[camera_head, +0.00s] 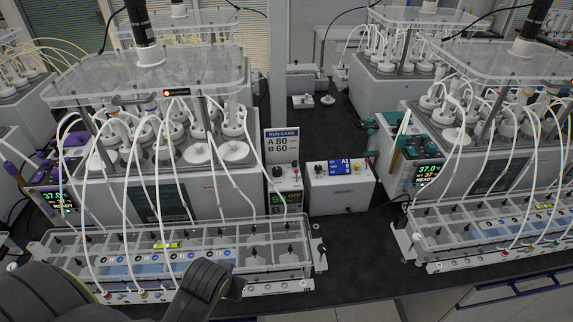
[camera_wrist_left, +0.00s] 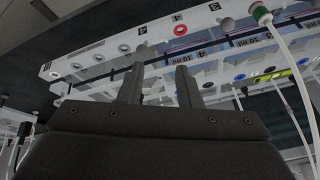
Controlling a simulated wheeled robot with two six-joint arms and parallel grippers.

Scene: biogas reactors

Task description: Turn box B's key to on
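Two small white control boxes stand beside each other at the centre of the head view. The left box (camera_head: 283,185) has a black knob, a green-lit display and a run card above it reading A 80, B 60. The right box (camera_head: 340,187) has a blue screen, a red button on top and small dark controls on its front. I cannot tell which is box B or make out how its key is set. My left gripper (camera_wrist_left: 161,58) is open and empty, near the front of the left rack, well short of both boxes. My right gripper is not in view.
A clear-lidded rack (camera_head: 185,252) with tubes fills the left bench front; another rack (camera_head: 495,232) stands at right. Reactors with hanging white tubes (camera_head: 165,150) stand behind. The dark bench (camera_head: 358,245) is clear in front of the right box.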

